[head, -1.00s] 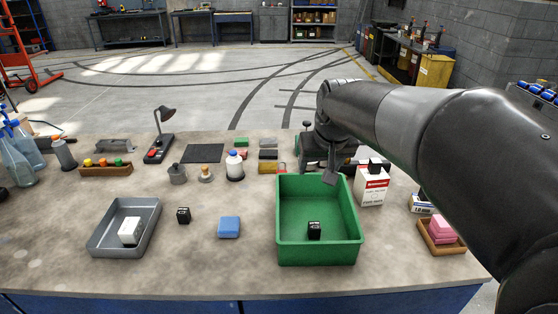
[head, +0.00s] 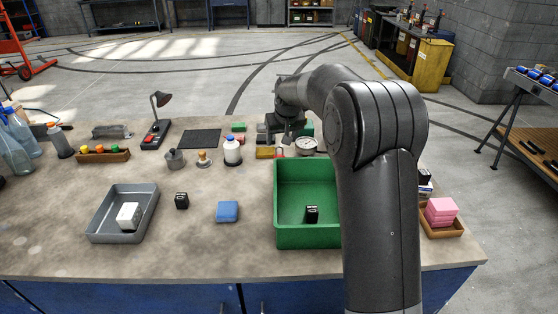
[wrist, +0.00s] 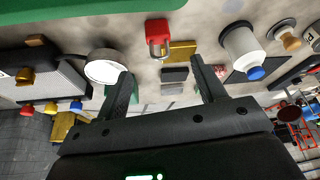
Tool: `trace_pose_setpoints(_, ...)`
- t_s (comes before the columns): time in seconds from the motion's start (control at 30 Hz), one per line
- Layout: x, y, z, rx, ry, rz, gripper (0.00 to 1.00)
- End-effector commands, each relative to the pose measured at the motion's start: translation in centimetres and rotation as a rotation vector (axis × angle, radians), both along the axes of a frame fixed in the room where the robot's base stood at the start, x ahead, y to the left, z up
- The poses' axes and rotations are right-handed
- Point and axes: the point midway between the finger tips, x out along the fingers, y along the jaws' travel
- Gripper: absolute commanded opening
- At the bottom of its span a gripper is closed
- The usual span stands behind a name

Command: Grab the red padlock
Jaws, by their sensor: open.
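The red padlock (wrist: 157,30) lies on the bench in the wrist view, its metal shackle pointing toward my gripper. It is in front of a yellow block (wrist: 182,50). In the head view only a small part of the padlock (head: 279,153) shows, just behind the green bin (head: 308,242). My gripper (wrist: 161,68) is open and empty, its two fingers spread to either side of the padlock's line and apart from it. In the head view my gripper (head: 289,133) is at the back of the bench, behind the padlock.
A black mat (head: 201,138) is farther left. The green bin holds a small black box (head: 312,213).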

Motion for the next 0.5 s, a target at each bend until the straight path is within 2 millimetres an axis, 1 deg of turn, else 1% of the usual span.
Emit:
trace_pose_setpoints(0.03, 0.2, 0.1, -0.8, -0.001, 0.004, 0.000, 0.64)
trace_pose_setpoints(0.2, 1.2, 0.3, -3.3, -0.001, 0.005, 0.000, 0.64)
trace_pose_setpoints(0.3, 1.6, 0.4, -4.3, -0.001, 0.003, 0.000, 0.64)
trace_pose_setpoints(0.47, 2.0, 0.5, -5.3, -0.001, 0.003, 0.000, 0.64)
trace_pose_setpoints(0.5, 2.2, 0.5, -5.8, -0.001, 0.004, 0.000, 0.64)
